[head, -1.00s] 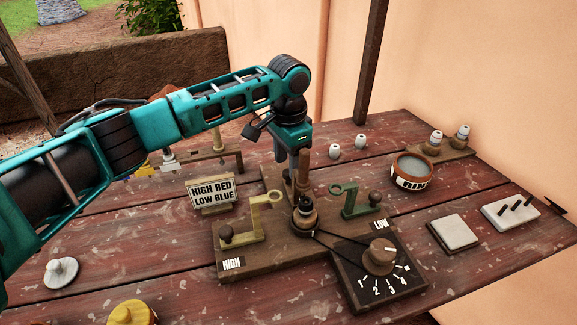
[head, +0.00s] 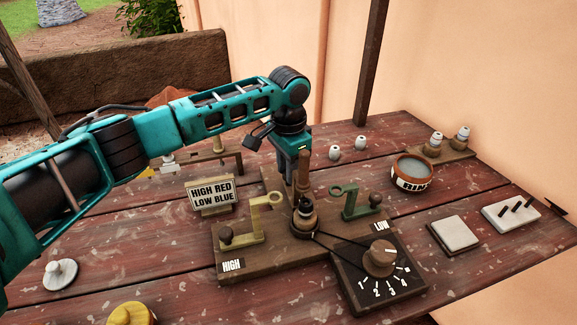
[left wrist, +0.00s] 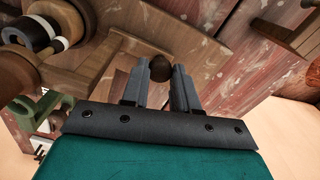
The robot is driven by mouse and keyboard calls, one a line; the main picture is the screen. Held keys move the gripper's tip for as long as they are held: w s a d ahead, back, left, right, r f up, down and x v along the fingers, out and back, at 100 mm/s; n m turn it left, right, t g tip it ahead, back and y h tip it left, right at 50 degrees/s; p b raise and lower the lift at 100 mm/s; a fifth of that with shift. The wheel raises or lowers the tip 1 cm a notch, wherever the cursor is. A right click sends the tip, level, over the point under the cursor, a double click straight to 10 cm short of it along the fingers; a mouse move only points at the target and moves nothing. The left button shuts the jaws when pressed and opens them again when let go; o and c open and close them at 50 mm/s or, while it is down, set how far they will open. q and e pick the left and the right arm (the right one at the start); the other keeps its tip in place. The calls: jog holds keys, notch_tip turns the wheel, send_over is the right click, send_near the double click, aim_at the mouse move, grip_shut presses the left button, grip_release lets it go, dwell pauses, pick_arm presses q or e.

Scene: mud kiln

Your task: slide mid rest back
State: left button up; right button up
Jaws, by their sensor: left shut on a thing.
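The mid rest (head: 304,172) shows as a brown wooden upright behind the small banded pot (head: 305,214) at the middle of the wooden base. My left gripper (left wrist: 160,82) is shut on its dark round knob (left wrist: 160,68), which sits between the fingertips in the left wrist view. In the head view the left gripper (head: 291,172) comes down behind the mid rest, and its fingertips are partly hidden. The yellow high rest (head: 258,217) stands left of the pot and the green low rest (head: 352,202) stands right. My right gripper is not in view.
A dial box (head: 379,270) is joined to the pot's stand by a belt. A sign (head: 211,195) stands behind the high rest. Two small white-topped knobs (head: 347,148) stand behind.

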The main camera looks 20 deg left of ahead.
pick_arm(q)
grip_shut()
jog(key=shift+w+a+r, duration=0.1)
jog(key=shift+w+a, duration=0.5)
jog(key=shift+w, duration=0.35)
jog(key=shift+w+a+r, duration=0.1)
jog(key=shift+w+a, duration=0.5)
jog(key=shift+w, duration=0.3)
jog(key=shift+a, duration=0.1)
jog(key=o, duration=0.9)
grip_release()
jog(key=shift+f, duration=0.15)
notch_tip(320, 180, up, 13)
jog(key=shift+f+p, duration=0.1)
jog(key=shift+p, duration=0.55)
